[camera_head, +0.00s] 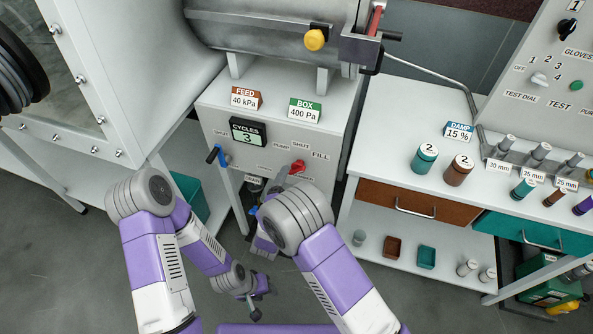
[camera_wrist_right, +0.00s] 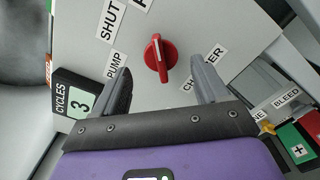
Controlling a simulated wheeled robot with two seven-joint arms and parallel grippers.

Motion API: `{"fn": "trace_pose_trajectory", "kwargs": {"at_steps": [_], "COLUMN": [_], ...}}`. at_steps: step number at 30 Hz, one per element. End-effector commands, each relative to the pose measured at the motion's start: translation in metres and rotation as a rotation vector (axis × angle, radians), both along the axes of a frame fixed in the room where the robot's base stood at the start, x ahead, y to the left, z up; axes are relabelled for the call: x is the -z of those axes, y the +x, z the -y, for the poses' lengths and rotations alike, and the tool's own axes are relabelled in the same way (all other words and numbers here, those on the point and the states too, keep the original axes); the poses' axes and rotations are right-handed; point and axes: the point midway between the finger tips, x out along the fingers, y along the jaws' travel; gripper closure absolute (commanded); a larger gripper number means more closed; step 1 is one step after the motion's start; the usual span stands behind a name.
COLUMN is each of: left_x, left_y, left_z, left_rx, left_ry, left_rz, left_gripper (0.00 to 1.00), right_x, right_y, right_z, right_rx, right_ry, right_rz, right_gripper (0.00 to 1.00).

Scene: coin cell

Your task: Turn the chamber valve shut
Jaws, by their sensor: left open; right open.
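The red valve knob (camera_head: 297,167) is on the grey front panel below the gauge signs. In the right wrist view the knob (camera_wrist_right: 158,58) carries a white line along its grip, pointing roughly toward the picture's top. Labels around it include SHUT (camera_wrist_right: 110,20), PUMP (camera_wrist_right: 114,64) and a partly covered CHAMBER (camera_wrist_right: 203,70). My right gripper (camera_wrist_right: 160,72) is open, with one finger on each side of the knob in the picture; contact cannot be told. In the head view my forearm partly hides this gripper (camera_head: 270,180). My left gripper (camera_head: 256,306) hangs low, open and empty, away from the panel.
A CYCLES display (camera_head: 248,132) reading 3 and a blue-handled lever (camera_head: 214,154) are left of the knob. A white bench (camera_head: 390,155) with a teal jar (camera_head: 424,158) and a brown jar (camera_head: 459,170) stands at right. Open floor lies in front.

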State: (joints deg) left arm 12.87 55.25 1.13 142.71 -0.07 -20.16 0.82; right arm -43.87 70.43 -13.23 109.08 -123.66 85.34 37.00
Motion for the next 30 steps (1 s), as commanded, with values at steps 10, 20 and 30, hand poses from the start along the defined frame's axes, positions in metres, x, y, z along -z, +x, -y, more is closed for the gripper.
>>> {"fn": "trace_pose_trajectory", "kwargs": {"at_steps": [10,20,30], "left_x": [0.009,0.009,0.009], "left_y": [0.000,0.000,0.000], "left_z": [0.000,0.000,0.000], "left_rx": [0.000,0.000,0.000], "left_ry": [0.000,0.000,0.000], "left_rz": [0.000,0.000,0.000], "left_gripper": [0.57,0.57,0.57], "right_x": [0.001,0.000,0.001], "right_y": [0.043,0.046,0.046], "right_z": [0.015,0.016,0.016], "right_rx": [0.002,0.003,0.002], "right_ry": [0.001,0.000,0.000], "right_rz": [-0.002,-0.003,-0.004], "right_gripper": [0.26,0.28,0.80]}}
